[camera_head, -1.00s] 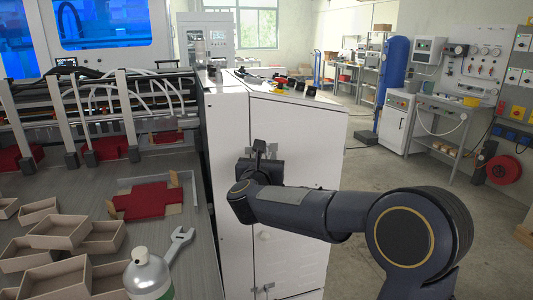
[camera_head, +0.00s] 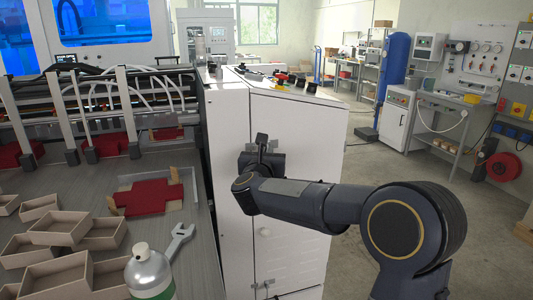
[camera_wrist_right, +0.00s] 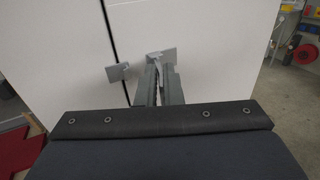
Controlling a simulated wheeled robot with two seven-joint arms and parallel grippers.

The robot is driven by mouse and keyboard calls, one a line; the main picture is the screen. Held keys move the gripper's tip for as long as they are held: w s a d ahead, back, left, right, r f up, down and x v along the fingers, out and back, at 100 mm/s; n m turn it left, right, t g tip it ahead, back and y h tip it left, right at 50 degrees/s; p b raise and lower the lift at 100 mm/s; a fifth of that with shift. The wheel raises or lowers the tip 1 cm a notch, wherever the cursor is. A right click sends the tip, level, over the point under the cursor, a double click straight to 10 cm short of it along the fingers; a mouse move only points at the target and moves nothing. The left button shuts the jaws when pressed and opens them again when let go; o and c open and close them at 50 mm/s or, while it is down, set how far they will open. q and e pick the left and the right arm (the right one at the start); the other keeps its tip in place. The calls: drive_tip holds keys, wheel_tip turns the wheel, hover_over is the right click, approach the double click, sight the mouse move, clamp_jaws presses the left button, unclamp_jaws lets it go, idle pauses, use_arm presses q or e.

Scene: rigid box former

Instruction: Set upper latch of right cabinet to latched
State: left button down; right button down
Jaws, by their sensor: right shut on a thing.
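The right cabinet is white, with a door (camera_head: 300,130) beside a narrow side panel (camera_head: 228,130). In the right wrist view the grey upper latch (camera_wrist_right: 168,53) sits on the door beside the dark vertical gap. A small grey catch piece (camera_wrist_right: 117,72) sits on the panel across the gap. My right gripper (camera_wrist_right: 158,85) is at the upper latch, its narrow fingers shut on the latch's handle, which they largely hide. In the head view my right gripper (camera_head: 262,143) covers the latch area. My left gripper is not in view.

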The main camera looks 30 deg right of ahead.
drive_tip(key=shift+s+d+b, duration=0.1)
drive_tip(key=shift+d+b, duration=0.15)
drive_tip(key=shift+b, duration=0.1)
